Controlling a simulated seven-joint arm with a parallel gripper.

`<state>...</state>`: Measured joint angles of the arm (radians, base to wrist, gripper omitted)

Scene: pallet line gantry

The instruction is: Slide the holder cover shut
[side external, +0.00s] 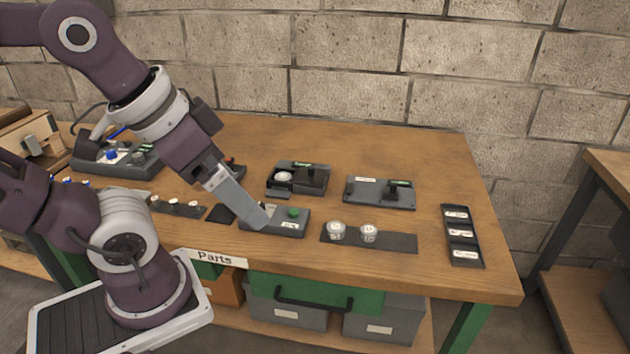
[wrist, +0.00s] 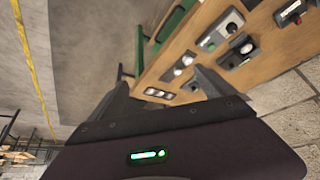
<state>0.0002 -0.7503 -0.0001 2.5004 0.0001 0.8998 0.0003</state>
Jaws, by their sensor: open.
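The holder (side external: 272,186) is a dark box towards the back of the bench in the side view. A round white piece (side external: 283,177) shows in its uncovered left part. The dark cover (side external: 314,176), with a raised grip, sits over the right part. My gripper (side external: 265,224) is left of and in front of the holder, its tip in front of a grey box with a green button (side external: 293,213); whether they touch is unclear. In the wrist view, my gripper (wrist: 159,78) has its fingers spread apart, with nothing seen between them.
A dark plate with a raised grip (side external: 366,194) lies right of the holder. A dark strip (side external: 396,242) with two white round pieces is in front. A labelled black tray (side external: 461,235) is at the right. Bare wood (side external: 330,140) lies behind the holder.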

